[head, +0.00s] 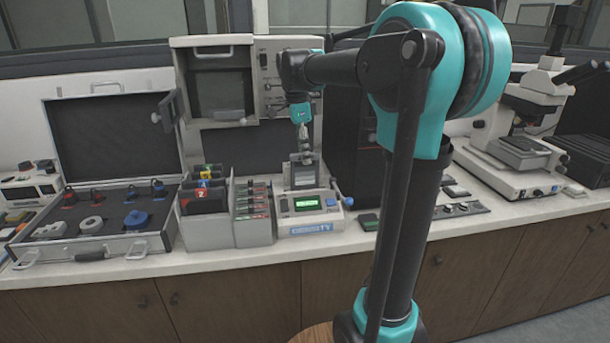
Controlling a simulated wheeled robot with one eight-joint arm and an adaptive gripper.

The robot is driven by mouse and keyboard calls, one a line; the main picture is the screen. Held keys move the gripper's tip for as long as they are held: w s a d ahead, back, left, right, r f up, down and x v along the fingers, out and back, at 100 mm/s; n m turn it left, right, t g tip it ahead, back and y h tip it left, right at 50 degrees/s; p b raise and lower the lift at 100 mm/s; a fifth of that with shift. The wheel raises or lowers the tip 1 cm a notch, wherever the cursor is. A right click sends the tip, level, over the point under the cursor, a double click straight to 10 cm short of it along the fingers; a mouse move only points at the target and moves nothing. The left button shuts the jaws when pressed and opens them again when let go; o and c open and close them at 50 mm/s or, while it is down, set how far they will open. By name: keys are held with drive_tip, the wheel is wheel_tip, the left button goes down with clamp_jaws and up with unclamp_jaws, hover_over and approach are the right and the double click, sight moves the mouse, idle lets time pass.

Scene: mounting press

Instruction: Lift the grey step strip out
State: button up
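My gripper (303,138) points down above a small pale press unit (312,222) with a green display and a blue knob on its right side. The upright grey part (303,173) of the press stands just below the fingertips. The gripper is small in this view, so I cannot tell whether its fingers are open, shut or touching this part. I cannot make out a separate grey step strip; it may be too small to tell from the grey parts around the press.
Left of the press stand a grey rack (253,232) of labelled strips and a holder of numbered dark cases (204,197). An open case (92,243) lies further left. A microscope (520,140) stands at the right. The counter's front edge is mostly clear.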

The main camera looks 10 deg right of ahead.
drive_tip(key=shift+f, duration=0.25)
idle(0.4)
clamp_jaws()
